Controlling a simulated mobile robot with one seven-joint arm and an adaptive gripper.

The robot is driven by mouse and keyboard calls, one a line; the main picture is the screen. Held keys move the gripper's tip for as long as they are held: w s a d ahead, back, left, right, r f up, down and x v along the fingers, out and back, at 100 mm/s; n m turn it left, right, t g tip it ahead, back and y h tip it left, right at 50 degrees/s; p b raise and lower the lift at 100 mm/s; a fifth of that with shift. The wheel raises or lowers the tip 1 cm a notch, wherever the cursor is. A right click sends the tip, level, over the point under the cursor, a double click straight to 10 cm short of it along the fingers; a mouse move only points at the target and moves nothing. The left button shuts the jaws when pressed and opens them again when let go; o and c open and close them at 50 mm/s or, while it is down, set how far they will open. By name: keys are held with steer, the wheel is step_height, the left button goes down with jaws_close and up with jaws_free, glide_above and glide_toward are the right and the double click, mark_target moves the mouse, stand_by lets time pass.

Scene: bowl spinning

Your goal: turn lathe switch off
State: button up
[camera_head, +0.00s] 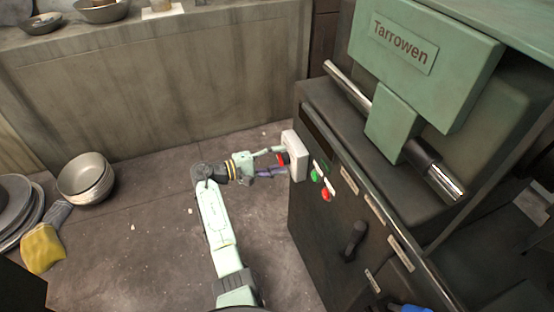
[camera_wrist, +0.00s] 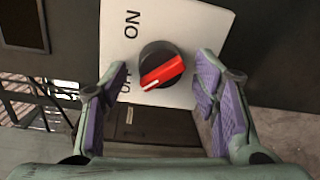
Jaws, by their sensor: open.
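The lathe (camera_head: 345,215) is a dark cabinet with a green head marked "Tarrowen", at the right of the head view. Its red rotary switch (camera_head: 282,158) sits on a white plate (camera_head: 297,152) on the cabinet's side. In the wrist view the red knob (camera_wrist: 163,70) has a black base, and its white mark points to the lower left, nearer the OFF label than the ON label (camera_wrist: 132,25). The left finger partly hides OFF. My gripper (camera_wrist: 161,76) is open, its purple-padded fingers on either side of the knob with gaps showing. The head view shows my gripper (camera_head: 278,162) at the plate.
Green and red buttons (camera_head: 320,185) and a black handle (camera_head: 354,240) are on the lathe's front. Stacked bowls (camera_head: 86,178), plates (camera_head: 15,207) and a yellow object (camera_head: 42,248) are at the left. A counter (camera_head: 150,85) runs along the back. The floor between is open.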

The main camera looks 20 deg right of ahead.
steer(key=a, duration=1.2)
steer(key=shift+s+r, duration=0.2)
steer(key=shift+r, duration=0.2)
